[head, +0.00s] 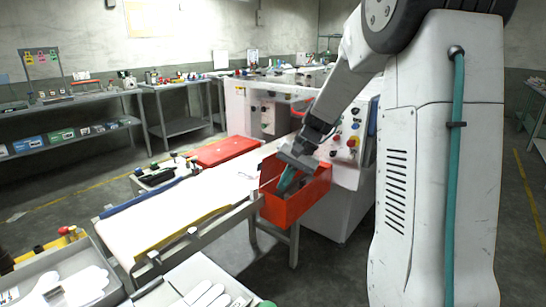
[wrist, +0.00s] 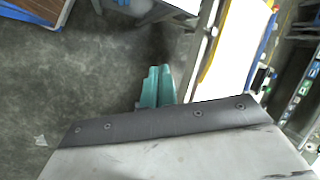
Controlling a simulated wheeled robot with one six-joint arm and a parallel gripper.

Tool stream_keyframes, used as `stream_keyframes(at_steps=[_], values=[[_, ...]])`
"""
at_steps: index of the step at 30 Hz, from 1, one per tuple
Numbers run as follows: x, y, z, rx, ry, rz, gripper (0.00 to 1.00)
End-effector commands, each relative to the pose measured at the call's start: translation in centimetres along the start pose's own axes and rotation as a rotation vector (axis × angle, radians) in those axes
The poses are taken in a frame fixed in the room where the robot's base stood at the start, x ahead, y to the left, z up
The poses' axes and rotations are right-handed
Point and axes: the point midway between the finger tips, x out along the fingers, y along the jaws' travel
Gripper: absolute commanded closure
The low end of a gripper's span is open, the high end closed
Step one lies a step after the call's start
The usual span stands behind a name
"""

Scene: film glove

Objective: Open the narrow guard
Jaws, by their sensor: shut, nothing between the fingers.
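An orange-red box-like part (head: 300,210) sits at the machine end of the conveyor in the head view. A flat red cover (head: 226,151) lies farther back beside the belt. Neither is marked, so I cannot tell for sure which is the narrow guard. My gripper (head: 285,184) is over the orange-red part in the head view, teal fingers pointing down; contact cannot be made out. In the wrist view my gripper (wrist: 158,86) has its two fingers together and empty, with grey floor behind them. The orange-red part is not recognisable in the wrist view.
The white conveyor belt (head: 155,217) runs to the left of my arm. The machine's button panel (head: 350,140) stands close behind my gripper. Grey trays with white gloves (head: 75,288) are at the front left. Benches line the back. Floor is open at the left.

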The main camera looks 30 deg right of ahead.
Motion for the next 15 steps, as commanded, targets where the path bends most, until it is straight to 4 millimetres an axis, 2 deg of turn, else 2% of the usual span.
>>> stream_keyframes(at_steps=[1, 9, 12, 15], values=[[0.6, 0.6, -3.2, 0.051, 0.018, -0.043, 1.0], [2.1, 4.2, -19.8, 0.278, 0.211, -0.296, 1.0], [1.7, 5.0, -24.9, 0.334, 0.299, -0.378, 1.0], [-0.3, 3.9, -28.9, 0.353, 0.398, -0.456, 1.0]])
